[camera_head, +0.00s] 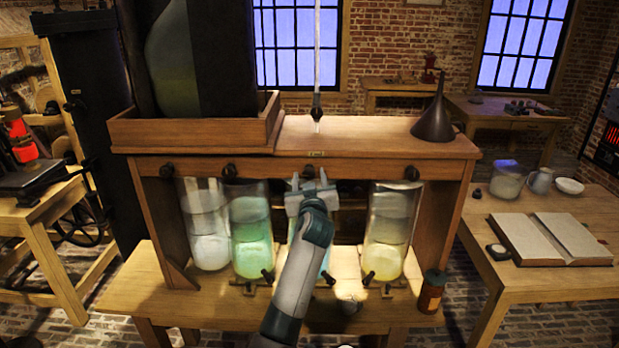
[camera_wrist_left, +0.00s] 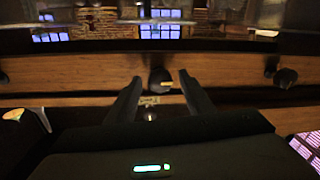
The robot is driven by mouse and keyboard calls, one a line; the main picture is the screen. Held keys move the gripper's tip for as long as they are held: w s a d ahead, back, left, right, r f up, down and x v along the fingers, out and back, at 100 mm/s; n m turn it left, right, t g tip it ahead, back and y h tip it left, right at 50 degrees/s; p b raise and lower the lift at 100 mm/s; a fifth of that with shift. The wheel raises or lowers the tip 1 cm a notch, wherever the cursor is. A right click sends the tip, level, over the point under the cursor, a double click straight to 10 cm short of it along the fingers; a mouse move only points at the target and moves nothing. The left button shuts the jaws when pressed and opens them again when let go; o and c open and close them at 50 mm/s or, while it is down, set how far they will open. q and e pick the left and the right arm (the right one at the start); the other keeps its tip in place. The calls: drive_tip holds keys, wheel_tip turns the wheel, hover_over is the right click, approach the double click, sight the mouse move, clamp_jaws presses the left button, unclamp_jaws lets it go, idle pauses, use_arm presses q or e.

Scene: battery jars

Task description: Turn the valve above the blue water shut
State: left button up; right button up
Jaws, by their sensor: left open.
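A row of dark valve knobs runs along the front beam of the wooden stand. The valve above the blue water (camera_head: 309,172) is third from the left. The jar of blue water (camera_head: 325,262) below it is mostly hidden behind my left arm. My left gripper (camera_head: 311,184) is open just in front of this valve. My right gripper is not in view.
A clear jar (camera_head: 208,222) and a green jar (camera_head: 250,232) stand to the left, a yellow jar (camera_head: 390,232) to the right. Neighbouring valves (camera_head: 229,172) (camera_head: 411,172) flank the gripper. A dark funnel (camera_head: 434,118) stands on top. A small brown bottle (camera_head: 431,292) stands at the bench's right.

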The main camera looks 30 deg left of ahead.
use_arm(q)
drive_tip(key=c, duration=1)
drive_tip(key=shift+c, duration=0.2)
